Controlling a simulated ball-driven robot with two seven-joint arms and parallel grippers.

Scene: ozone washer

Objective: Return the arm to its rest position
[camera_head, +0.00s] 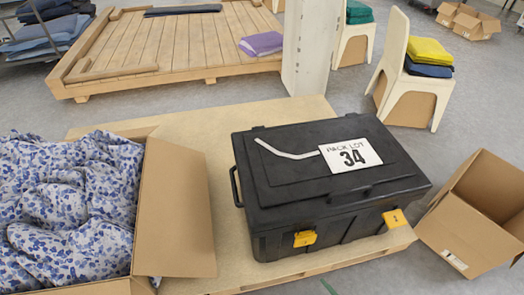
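Neither of my arms nor grippers shows in the head view, so I cannot see where they are or whether they hold anything. A closed black case (300,205) with yellow latches stands on a low wooden platform (200,130). A white tag (350,156) reading "PACK LOT 34" lies on its lid, with a white strip beside it.
An open cardboard box (180,215) with blue-flowered fabric (70,200) stands left of the case. An empty open box (475,215) is at the right. A wooden pallet (165,45), a white post (310,45) and chairs (415,80) with folded cloths are behind. Grey floor shows between.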

